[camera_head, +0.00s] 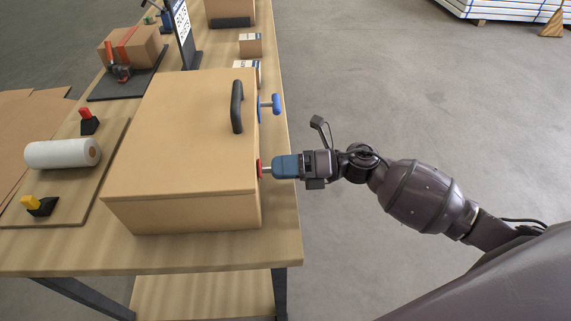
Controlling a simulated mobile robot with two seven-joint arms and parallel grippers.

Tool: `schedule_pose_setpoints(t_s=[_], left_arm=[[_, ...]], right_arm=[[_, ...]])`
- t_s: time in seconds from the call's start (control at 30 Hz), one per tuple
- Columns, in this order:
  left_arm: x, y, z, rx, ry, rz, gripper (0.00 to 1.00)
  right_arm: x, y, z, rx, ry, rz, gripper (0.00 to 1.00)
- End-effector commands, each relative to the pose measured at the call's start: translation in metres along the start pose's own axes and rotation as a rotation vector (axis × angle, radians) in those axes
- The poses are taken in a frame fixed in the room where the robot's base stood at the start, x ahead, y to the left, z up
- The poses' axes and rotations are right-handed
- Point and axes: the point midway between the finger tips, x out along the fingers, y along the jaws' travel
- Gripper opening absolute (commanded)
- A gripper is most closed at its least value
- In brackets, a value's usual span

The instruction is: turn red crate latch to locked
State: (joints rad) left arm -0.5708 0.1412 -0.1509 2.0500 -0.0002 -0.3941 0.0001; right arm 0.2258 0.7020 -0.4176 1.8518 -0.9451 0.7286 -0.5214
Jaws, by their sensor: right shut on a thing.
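A tan crate (180,140) with a black handle (237,106) stands on the wooden table. The red latch (260,169) is on the crate's right side, near the front corner; only a small red part shows. My right gripper (274,167) comes from the right and is shut on the red latch, its blue fingers hiding most of it. Which way the latch is turned cannot be told. A blue latch (270,104) sticks out of the same side, further back, clear of the gripper. My left gripper is not in view.
On the table (288,232) are a white roll (62,153), a tape dispenser (118,70) by a carton (133,46), and small boxes (250,45) behind the crate. Open floor lies right of the table.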

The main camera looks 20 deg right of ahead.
Motion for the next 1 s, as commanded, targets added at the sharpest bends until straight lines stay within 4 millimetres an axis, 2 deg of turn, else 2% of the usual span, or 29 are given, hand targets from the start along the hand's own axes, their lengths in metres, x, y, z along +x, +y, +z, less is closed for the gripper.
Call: schedule_pose_setpoints(t_s=[0.03, 0.5, 0.67, 1.0], left_arm=[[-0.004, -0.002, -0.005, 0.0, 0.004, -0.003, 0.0], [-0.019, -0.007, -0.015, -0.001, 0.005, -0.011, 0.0], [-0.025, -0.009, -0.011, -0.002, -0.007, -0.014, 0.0], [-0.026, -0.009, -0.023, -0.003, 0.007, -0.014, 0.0]], right_arm=[[0.0, 0.005, 0.005, 0.036, -0.002, 0.0, 0.56], [0.0, 0.002, 0.004, 0.431, -0.003, 0.0, 0.56], [0.0, 0.001, 0.003, 0.517, -0.002, -0.001, 0.56], [0.0, -0.001, 0.001, 0.6, -0.002, 0.0, 0.56]])
